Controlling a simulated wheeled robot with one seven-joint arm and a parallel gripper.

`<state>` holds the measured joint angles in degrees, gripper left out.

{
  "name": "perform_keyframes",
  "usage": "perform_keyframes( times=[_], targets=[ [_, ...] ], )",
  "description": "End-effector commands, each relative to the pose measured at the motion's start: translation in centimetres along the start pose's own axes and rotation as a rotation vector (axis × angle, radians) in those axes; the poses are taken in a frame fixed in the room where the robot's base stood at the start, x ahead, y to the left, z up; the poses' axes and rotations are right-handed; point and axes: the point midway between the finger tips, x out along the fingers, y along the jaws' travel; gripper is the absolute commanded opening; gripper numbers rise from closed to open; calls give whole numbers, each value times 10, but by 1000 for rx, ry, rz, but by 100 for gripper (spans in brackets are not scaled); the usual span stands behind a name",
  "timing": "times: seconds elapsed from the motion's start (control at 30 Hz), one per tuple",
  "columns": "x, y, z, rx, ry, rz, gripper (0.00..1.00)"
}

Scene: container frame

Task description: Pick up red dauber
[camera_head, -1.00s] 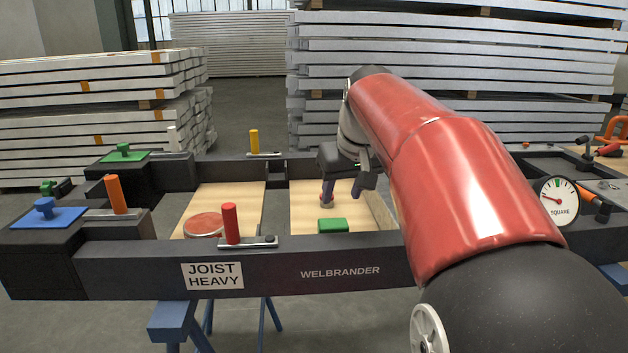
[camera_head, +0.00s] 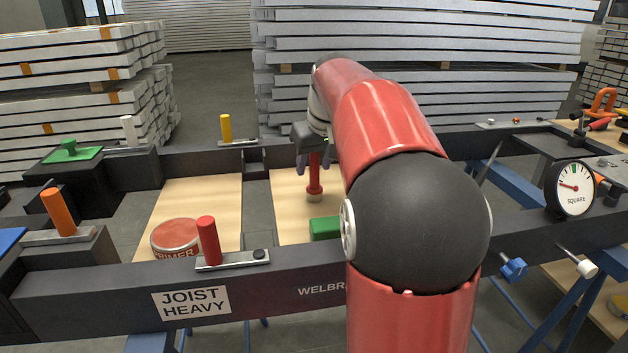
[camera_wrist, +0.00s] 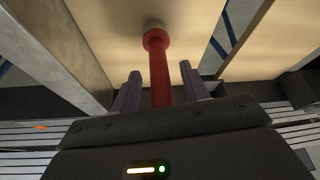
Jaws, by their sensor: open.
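The red dauber (camera_head: 314,178) stands upright on a wooden board inside the dark frame, its pale tip down on the wood. It also shows in the wrist view (camera_wrist: 158,66), its red handle running up between my two fingers. My gripper (camera_head: 315,162) is open, with one finger on each side of the handle's upper part. In the wrist view my gripper (camera_wrist: 160,88) shows gaps between both fingers and the handle. The handle's top is hidden behind the gripper body.
A green block (camera_head: 325,228) lies on the same board, close in front of the dauber. A red-topped primer tin (camera_head: 175,238) sits on the left board. Red (camera_head: 208,240), yellow (camera_head: 226,127) and orange (camera_head: 58,212) clamp handles rise from the frame (camera_head: 110,290).

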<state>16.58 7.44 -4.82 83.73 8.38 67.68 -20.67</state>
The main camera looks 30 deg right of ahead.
Motion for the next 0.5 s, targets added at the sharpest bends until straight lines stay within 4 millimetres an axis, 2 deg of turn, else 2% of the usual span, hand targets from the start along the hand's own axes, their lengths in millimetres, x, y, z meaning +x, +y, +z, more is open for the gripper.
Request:
perform_keyframes(
  times=[0.13,0.4,0.5],
  targets=[
    [17,-1,0,0,-1,-1,45],
    [20,-1,0,0,0,0,45],
    [20,-1,0,0,0,0,33]
  ],
)
